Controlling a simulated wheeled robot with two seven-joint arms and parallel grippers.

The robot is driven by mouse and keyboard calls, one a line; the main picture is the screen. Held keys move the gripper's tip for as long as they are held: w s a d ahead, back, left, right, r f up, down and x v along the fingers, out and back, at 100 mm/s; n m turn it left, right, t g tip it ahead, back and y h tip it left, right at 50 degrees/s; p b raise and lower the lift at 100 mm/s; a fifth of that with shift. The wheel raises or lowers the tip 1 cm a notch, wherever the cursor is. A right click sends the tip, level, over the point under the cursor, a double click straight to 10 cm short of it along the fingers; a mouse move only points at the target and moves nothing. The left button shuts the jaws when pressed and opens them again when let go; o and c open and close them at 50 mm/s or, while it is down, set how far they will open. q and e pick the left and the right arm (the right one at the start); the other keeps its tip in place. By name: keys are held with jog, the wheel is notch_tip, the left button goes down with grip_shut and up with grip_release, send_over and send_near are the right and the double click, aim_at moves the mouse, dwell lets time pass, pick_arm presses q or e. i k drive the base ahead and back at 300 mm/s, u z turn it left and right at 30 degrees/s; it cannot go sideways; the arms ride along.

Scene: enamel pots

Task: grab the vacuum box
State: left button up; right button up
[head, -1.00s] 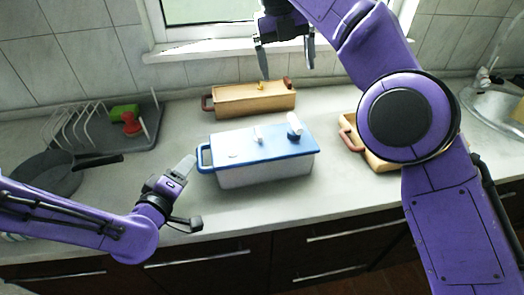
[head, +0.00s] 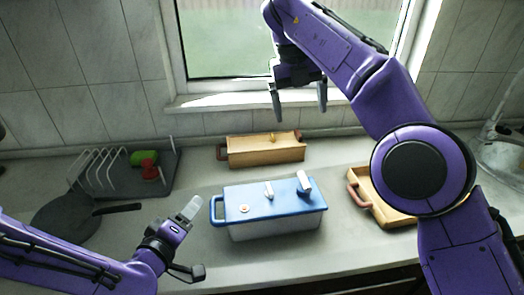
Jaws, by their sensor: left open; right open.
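The vacuum box appears to be the box with a pale body and a blue lid (head: 250,201), standing closed on the counter in the middle. A blue loop handle (head: 214,211) sticks out on its left side, and small white parts stand on the lid. My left gripper (head: 192,240) is open and empty, just left of the box near the handle and apart from it. My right gripper (head: 300,113) is open and empty, fingers pointing down. In the picture it hangs above the box at the back, in front of the window sill.
A wooden box (head: 265,152) with a reddish handle stands behind the blue-lidded box. A wooden tray (head: 388,212) lies to the right, partly behind my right arm. A dish rack (head: 120,172) and dark pan (head: 70,215) are on the left. A sink is at far right.

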aim_at(250, 215)
jog(key=k, duration=1)
